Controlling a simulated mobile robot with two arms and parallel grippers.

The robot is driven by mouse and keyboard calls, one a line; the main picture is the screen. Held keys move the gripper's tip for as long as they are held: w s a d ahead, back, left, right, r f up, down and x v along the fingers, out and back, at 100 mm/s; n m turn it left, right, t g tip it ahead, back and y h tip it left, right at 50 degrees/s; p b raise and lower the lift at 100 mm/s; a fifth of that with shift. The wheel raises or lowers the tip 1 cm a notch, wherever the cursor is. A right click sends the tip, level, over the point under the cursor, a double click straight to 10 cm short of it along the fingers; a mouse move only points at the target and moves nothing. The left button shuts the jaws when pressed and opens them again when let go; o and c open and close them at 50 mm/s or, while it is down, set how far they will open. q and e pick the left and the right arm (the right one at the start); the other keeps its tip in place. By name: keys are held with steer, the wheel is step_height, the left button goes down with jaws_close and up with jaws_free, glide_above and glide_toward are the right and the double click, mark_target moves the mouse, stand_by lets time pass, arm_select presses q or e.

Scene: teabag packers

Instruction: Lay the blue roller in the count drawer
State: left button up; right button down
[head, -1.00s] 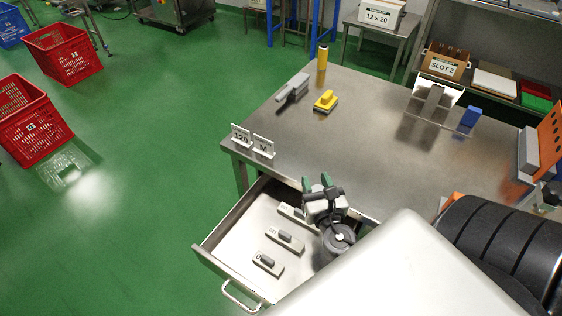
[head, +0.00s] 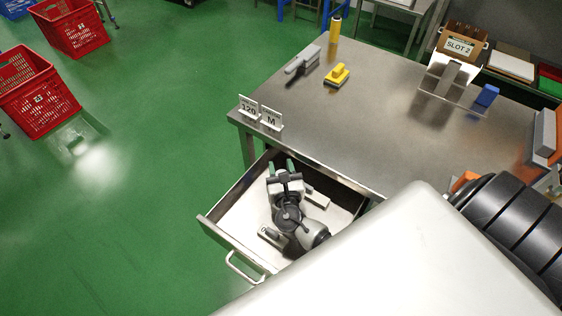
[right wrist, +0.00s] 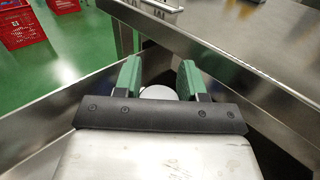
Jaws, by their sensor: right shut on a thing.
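The open drawer (head: 238,213) sticks out from under the steel table. My right gripper (head: 281,166) is over the drawer, towards its table-side half, fingers pointing away from me. In the right wrist view, its green fingertips (right wrist: 162,82) are shut on a pale, round-ended thing (right wrist: 158,92). I see only that end, between the fingers and below their tips, and no blue on it. I cannot tell whether it touches the drawer floor. A small blue block (head: 487,95) stands on the table at the right. My left gripper is not in view.
Grey pieces (head: 316,198) lie on the drawer floor, partly hidden by my arm. Signs reading 120 (head: 248,108) and M (head: 271,119) stand at the table corner. A yellow-handled block (head: 337,76) and a grey tool (head: 303,60) lie farther back. The middle of the table is clear.

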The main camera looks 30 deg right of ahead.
steer(key=shift+f, duration=0.2)
steer(key=c, duration=0.6)
jaws_free()
steer(key=shift+c, duration=0.2)
steer(key=shift+r, duration=0.2)
steer(key=v, duration=0.7)
steer(key=shift+s+a+f+p, duration=0.1)
steer(key=shift+s+p, duration=0.15)
steer(key=shift+p, duration=0.15)
